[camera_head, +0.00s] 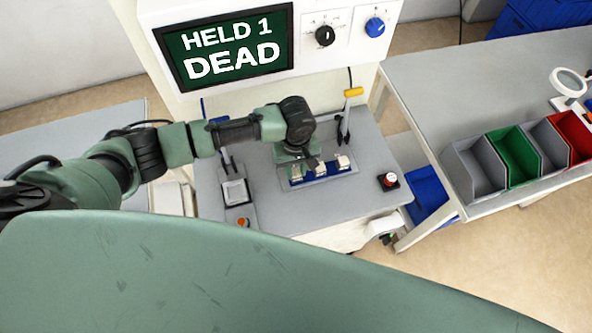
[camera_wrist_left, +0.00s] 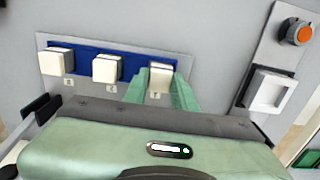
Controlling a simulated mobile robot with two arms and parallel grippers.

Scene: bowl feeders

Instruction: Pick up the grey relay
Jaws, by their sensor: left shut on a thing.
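Three cream-white block relays stand in a row on a blue strip (camera_wrist_left: 85,58) on the bench fixture; none looks clearly grey. My left gripper (camera_wrist_left: 162,88) is shut on the relay at the right end in the wrist view (camera_wrist_left: 160,77), with a green finger on each side. This relay still sits at the strip. In the head view it is the left one (camera_head: 296,173), partly under my left gripper (camera_head: 303,162). The middle relay (camera_wrist_left: 107,68) and the far relay (camera_wrist_left: 58,62) stand free. My right gripper is not in view.
A screen (camera_head: 224,45) behind reads "HELD 1 DEAD". A red button (camera_head: 389,180) is at the bench's right. Colored bins (camera_head: 512,155) stand on the right table.

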